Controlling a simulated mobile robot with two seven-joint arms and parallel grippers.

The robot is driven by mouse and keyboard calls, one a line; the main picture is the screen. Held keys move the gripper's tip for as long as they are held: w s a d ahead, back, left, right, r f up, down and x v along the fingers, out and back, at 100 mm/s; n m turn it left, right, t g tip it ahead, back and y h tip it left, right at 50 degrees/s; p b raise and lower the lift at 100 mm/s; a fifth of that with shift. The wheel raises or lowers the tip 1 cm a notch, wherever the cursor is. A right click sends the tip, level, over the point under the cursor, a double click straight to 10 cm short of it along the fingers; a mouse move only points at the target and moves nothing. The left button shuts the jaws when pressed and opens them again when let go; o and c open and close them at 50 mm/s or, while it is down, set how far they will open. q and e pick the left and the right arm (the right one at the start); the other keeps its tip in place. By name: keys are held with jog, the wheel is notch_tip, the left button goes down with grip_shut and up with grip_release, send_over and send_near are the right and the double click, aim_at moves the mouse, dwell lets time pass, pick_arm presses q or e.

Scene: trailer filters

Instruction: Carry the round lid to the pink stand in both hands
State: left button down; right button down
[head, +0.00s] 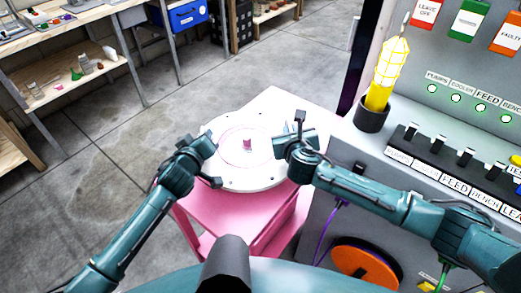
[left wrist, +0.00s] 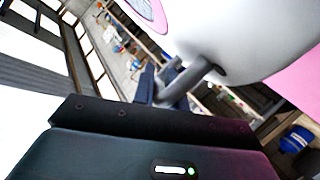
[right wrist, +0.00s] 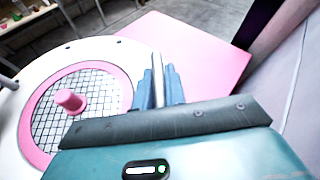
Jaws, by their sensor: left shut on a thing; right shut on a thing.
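The round lid (head: 250,181) is white, with a pink ring, a mesh middle and a pink knob; it looks roughly level. It shows over the pink stand (head: 222,219) in the head view; I cannot tell whether it touches the stand's top. My left gripper (head: 212,163) is shut on the lid's left edge. In the left wrist view a grey handle (left wrist: 190,76) on the lid runs to the fingers. My right gripper (head: 286,147) is shut on a grey handle at the right edge. The right wrist view shows the lid's mesh (right wrist: 95,95) and the stand's top (right wrist: 195,45).
A grey control panel (head: 450,130) with switches and a yellow caged lamp (head: 390,72) stands close on the right. An orange reel (head: 365,262) is low on its front. Shelves (head: 75,90) line the back left. The concrete floor (head: 95,145) between is clear.

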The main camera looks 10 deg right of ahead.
pick_arm(q)
jog(key=shift+d, duration=0.15)
pick_arm(e)
jog(key=shift+a, duration=0.15)
